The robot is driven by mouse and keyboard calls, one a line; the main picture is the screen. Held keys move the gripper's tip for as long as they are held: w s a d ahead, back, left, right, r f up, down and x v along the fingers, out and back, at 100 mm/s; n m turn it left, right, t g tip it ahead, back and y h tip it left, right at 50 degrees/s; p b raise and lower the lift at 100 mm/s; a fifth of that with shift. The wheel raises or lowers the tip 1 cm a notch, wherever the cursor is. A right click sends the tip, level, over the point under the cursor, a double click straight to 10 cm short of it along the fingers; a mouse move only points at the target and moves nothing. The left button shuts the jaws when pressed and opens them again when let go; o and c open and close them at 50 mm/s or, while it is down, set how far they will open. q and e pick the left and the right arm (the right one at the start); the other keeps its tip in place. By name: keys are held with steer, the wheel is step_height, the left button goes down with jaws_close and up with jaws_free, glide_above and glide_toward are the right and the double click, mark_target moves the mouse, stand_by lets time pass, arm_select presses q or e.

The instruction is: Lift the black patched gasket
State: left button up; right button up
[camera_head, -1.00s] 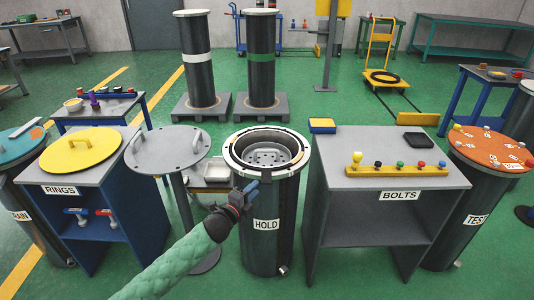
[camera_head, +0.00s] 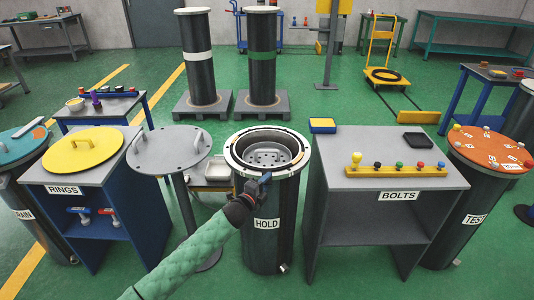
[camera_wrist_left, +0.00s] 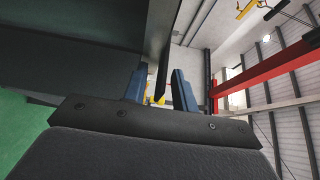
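A gap shows beside the right finger; I cannot tell whether the other finger touches. My right gripper is not in view.
The grey bench marked BOLTS (camera_head: 345,215) stands close on the right, with a yellow bolt rack (camera_head: 385,171) and a black tray (camera_head: 419,118). A round grey lid with handles (camera_head: 165,152) stands left. Another black ring (camera_head: 386,76) lies on the yellow cart behind.

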arm_select(q)
jaws_close()
steer(key=shift+r, duration=0.1)
steer(key=shift+r, duration=0.15)
step_height(320, 180, up, 4)
steer(key=shift+f+b, duration=0.2)
steer(key=shift+b, duration=0.3)
steer(key=s+d+r+b, duration=0.2)
steer(key=d+r, duration=0.5)
steer(key=d, duration=0.4)
steer(key=shift+s, duration=0.6)
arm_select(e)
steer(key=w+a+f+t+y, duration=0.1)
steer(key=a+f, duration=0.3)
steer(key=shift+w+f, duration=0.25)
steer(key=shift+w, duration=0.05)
arm_select(q)
steer(key=shift+d, duration=0.1)
